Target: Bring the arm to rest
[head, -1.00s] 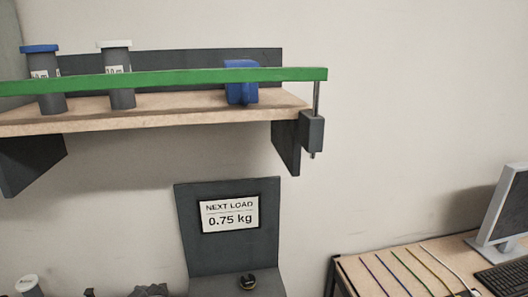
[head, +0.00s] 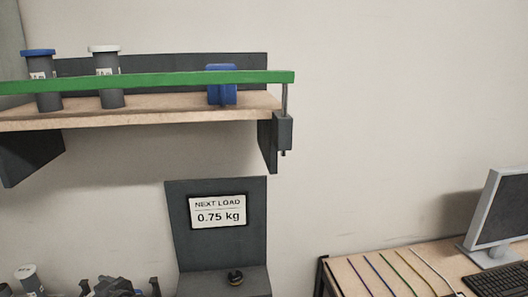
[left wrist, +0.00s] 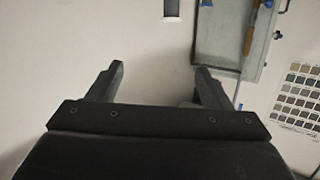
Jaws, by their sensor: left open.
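My left gripper (left wrist: 160,70) shows in the left wrist view with its two dark fingers spread apart and nothing between them. It faces a pale wall and touches nothing visible. In the head view a dark two-pronged shape (head: 118,287) is cut off by the bottom edge; I cannot tell whether it is my gripper. A green bar (head: 150,82) runs across the front of the wooden shelf (head: 150,112). A grey block (head: 283,131) hangs on a rod from the bar's right end. My right gripper is in neither view.
A blue-capped canister (head: 45,88), a white-capped canister (head: 110,85) and a blue block (head: 221,92) stand on the shelf. Below is a sign (head: 218,211) reading 0.75 kg. A desk with a monitor (head: 497,220) is at right. A grey cabinet (left wrist: 222,50) shows in the wrist view.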

